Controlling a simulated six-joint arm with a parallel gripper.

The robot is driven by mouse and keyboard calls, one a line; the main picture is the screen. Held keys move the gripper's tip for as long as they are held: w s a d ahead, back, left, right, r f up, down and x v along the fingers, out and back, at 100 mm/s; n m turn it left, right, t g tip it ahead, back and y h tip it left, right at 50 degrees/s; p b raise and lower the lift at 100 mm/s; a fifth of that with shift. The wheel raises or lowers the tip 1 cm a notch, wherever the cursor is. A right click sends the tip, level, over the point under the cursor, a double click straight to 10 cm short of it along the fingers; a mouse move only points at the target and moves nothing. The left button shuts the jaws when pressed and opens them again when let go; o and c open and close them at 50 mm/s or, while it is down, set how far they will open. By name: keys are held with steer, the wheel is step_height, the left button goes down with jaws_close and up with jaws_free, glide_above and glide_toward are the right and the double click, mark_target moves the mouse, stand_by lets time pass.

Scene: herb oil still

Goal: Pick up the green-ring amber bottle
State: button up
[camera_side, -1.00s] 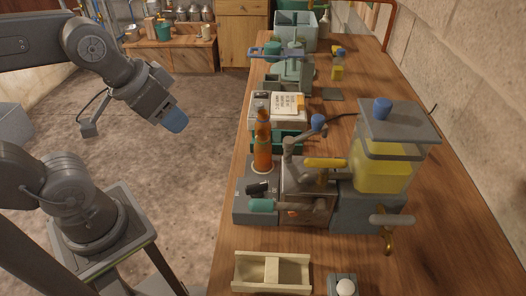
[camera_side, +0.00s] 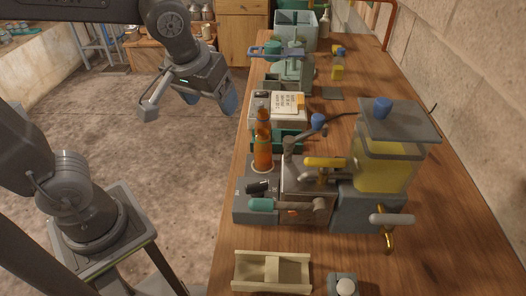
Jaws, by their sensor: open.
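The amber bottle (camera_side: 263,155) stands upright on the left part of the grey still apparatus. My gripper (camera_side: 188,108) is open and empty. In the picture it is up and to the left of the bottle, over the floor beyond the bench's left edge, with a clear gap between them. One finger shows at the left and a blue-grey one at the right.
The still (camera_side: 308,190) with a yellow tank (camera_side: 383,170) stands right of the bottle. A teal tray (camera_side: 290,140) and a white box with a label (camera_side: 284,101) sit behind it. A cream wooden tray (camera_side: 243,272) lies in front. Bare bench runs along the right.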

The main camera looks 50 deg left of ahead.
mark_target(263, 139)
steer(key=w+d+f+n+y, duration=0.25)
steer(key=w+d+n, duration=0.2)
steer(key=w, duration=0.35)
steer(key=shift+g+h, duration=0.25)
steer(key=shift+g, duration=0.15)
steer(key=x, duration=0.9)
steer(key=shift+d, duration=0.1)
steer(key=shift+d+x, duration=0.1)
steer(key=shift+x, duration=1.3)
steer(key=shift+d+x, duration=0.15)
steer(key=shift+x, duration=1.2)
steer(key=shift+f, duration=0.1)
steer(key=c, duration=1.1)
